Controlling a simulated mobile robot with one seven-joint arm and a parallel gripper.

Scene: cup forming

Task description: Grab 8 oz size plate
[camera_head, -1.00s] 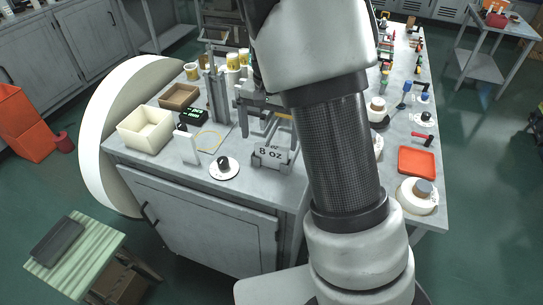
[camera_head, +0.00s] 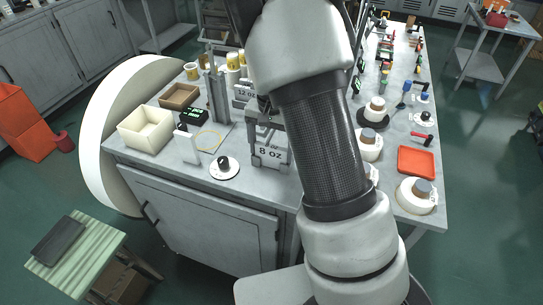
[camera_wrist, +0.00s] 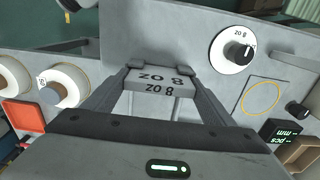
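The 8 oz plate (camera_head: 270,152) is a grey block with "8 OZ" on its face, near the front edge of the grey table. It also shows in the wrist view (camera_wrist: 158,84), upside down, with its label on two faces. My gripper (camera_wrist: 159,68) is at the plate, one finger at each end of it. In the head view my gripper (camera_head: 270,158) reaches down onto the plate from above. I cannot tell whether the fingers press on it or leave a small gap. The plate appears to rest on the table.
A 12 oz plate (camera_head: 243,92) stands behind. A round dial (camera_head: 224,168) is to the left on the table, with a cream bin (camera_head: 146,130) and a brown tray (camera_head: 179,96) further left. White rolls (camera_head: 369,146) and a red tray (camera_head: 416,160) lie to the right.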

